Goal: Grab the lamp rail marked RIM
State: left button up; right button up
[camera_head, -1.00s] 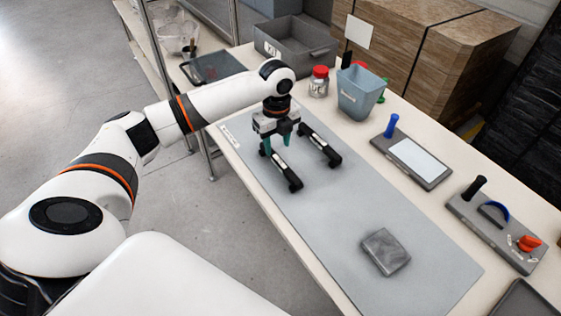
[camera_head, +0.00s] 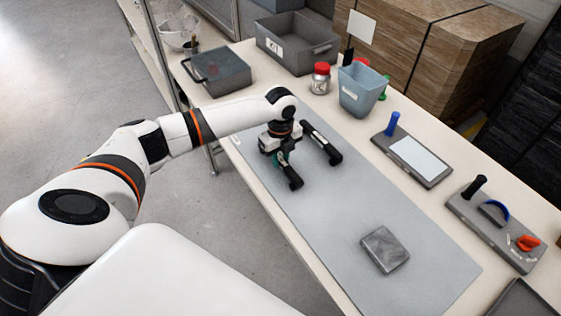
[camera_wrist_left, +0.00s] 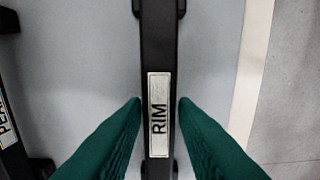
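The lamp rail marked RIM (camera_wrist_left: 160,50) is a black bar with a pale label, lying on the grey mat (camera_head: 345,210). In the head view this rail (camera_head: 292,180) is partly hidden under my left gripper (camera_head: 279,160). In the left wrist view the green fingertips of my left gripper (camera_wrist_left: 160,103) stand on either side of the rail at its label, with narrow gaps showing. The left gripper is open. A second black rail (camera_head: 322,143) lies parallel to it; its label in the left wrist view (camera_wrist_left: 8,125) is only partly visible. My right gripper is not in view.
A grey block (camera_head: 385,249) lies on the mat's near part. A grey bin (camera_head: 298,45), red-lidded jar (camera_head: 320,78), blue-grey bucket (camera_head: 362,90) and two tool trays (camera_head: 412,160) (camera_head: 495,228) line the far side. The mat's middle is clear.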

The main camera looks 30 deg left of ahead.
pick_arm(q)
grip_shut()
jog(key=shift+r, duration=0.1)
